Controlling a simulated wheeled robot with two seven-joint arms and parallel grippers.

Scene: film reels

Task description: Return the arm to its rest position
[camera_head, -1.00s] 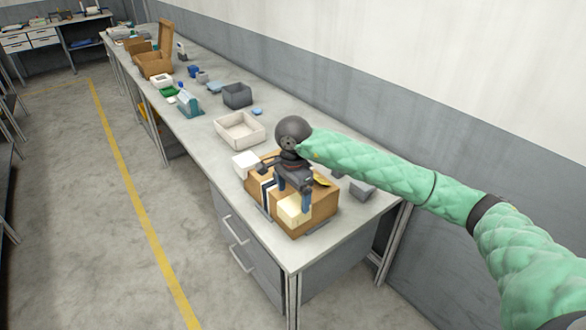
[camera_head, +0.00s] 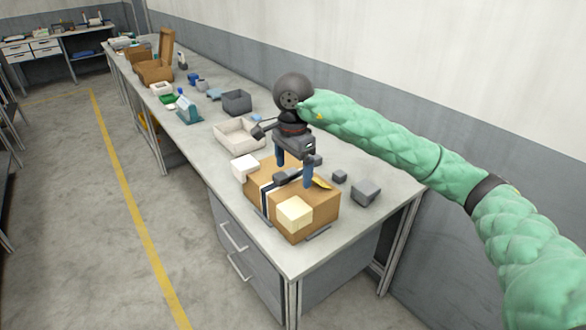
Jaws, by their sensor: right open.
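My right arm, in a green quilted sleeve, comes in from the right in the head view. My right gripper (camera_head: 294,172) is open, its two blue-tipped fingers apart, with nothing seen between them. It is above or at the top of a brown cardboard box (camera_head: 318,210) near the bench's front end; I cannot tell if the fingertips touch it. A dark strip runs over the box. A cream block (camera_head: 294,213) and a yellow item (camera_head: 321,184) are on the box, the yellow one partly behind a finger. My left gripper is not in view.
The grey bench (camera_head: 340,232) runs along the wall. A white block (camera_head: 245,167) is beside the box, and small grey blocks (camera_head: 365,194) lie to its right. A pale tray (camera_head: 239,135), a dark grey bin (camera_head: 237,102) and a teal item (camera_head: 189,110) stand farther back. Bare floor is at left.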

